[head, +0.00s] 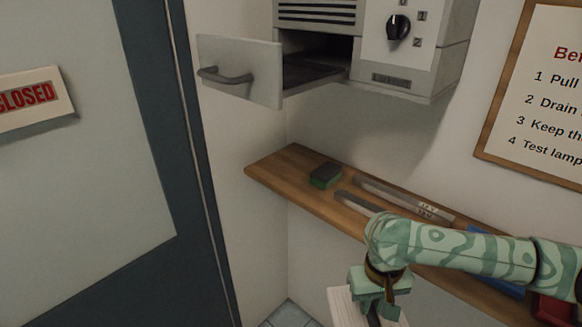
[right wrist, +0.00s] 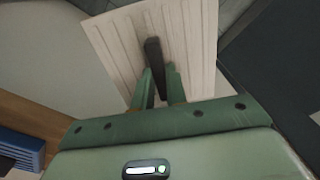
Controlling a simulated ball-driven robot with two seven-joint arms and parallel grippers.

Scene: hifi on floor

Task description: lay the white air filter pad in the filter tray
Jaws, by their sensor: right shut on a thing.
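The white air filter pad (head: 343,308) is at the bottom of the head view, partly cut off by the frame and partly hidden by my gripper. In the right wrist view it is a pale ribbed panel (right wrist: 195,35) with a dark upright tab (right wrist: 154,58). My right gripper (head: 374,302) is shut on this tab, with green fingers either side of it (right wrist: 159,88). The filter tray (head: 240,72) is a grey drawer with a dark handle, pulled out of the wall unit. Its visible inside is dark. The pad is well below the tray. My left gripper is not in view.
A wooden shelf (head: 272,172) runs below the wall unit (head: 400,65). A door with a CLOSED sign (head: 35,101) stands left. A notice board (head: 540,90) hangs right.

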